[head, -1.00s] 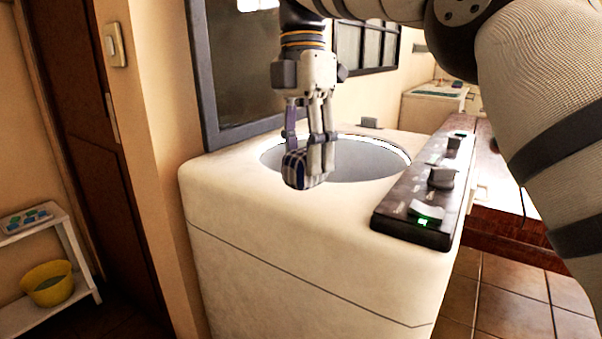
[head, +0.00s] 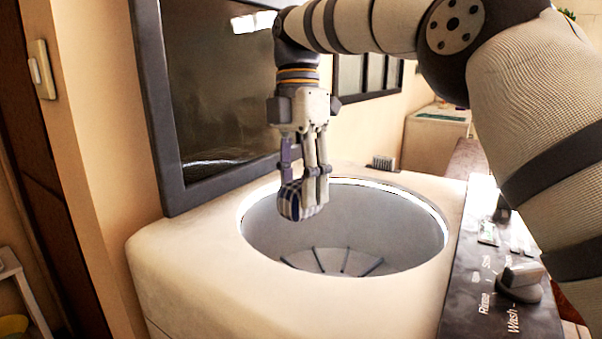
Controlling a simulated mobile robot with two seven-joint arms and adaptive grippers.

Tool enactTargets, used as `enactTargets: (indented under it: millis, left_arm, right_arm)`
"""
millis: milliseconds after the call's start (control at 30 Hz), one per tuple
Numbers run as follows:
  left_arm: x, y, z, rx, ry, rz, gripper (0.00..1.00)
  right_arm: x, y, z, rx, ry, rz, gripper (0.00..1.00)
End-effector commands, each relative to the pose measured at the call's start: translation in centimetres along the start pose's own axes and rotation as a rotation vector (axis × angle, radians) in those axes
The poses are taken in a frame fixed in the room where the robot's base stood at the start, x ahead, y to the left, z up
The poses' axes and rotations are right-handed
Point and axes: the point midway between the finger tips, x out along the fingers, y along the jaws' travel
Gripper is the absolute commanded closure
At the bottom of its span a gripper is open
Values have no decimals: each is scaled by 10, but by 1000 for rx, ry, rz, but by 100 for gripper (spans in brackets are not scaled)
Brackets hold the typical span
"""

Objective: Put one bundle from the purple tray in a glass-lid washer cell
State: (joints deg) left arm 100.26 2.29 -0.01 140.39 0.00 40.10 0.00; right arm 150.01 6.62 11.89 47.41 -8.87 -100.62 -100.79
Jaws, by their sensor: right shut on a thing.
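My right gripper (head: 305,172) points down over the round opening of the washer cell (head: 200,264). It is shut on a checked blue-and-white bundle (head: 290,204), which hangs over the left part of the opening, above the tub floor. The tub (head: 400,222) is grey with a ribbed bottom, and I see nothing lying in the part that shows. A dark-framed glass panel (head: 215,90), which may be the lid, stands upright behind the opening. My left gripper and the purple tray are not in view.
A dark control panel (head: 480,285) with knobs and Wash and Rinse labels runs along the washer's right side. A small brush-like item (head: 383,162) sits at the back rim. A wall switch (head: 42,70) is at the left, with a white shelf (head: 15,280) below.

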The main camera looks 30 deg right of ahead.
Motion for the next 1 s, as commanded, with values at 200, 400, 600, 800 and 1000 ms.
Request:
enactTargets:
  millis: [200, 400, 600, 800, 1000]
  left_arm:
    - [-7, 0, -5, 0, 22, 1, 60]
    - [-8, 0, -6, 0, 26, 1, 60]
    - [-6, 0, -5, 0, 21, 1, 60]
    - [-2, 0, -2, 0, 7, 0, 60]
    - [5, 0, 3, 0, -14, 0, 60]
  right_arm:
    - [31, 3, 3, 0, 0, 2, 94]
    - [63, 8, 6, 0, 1, 1, 94]
    - [95, 12, 9, 0, 1, -1, 94]
    - [127, 17, 12, 0, 1, -2, 94]
    - [159, 22, 16, 0, 1, -3, 94]
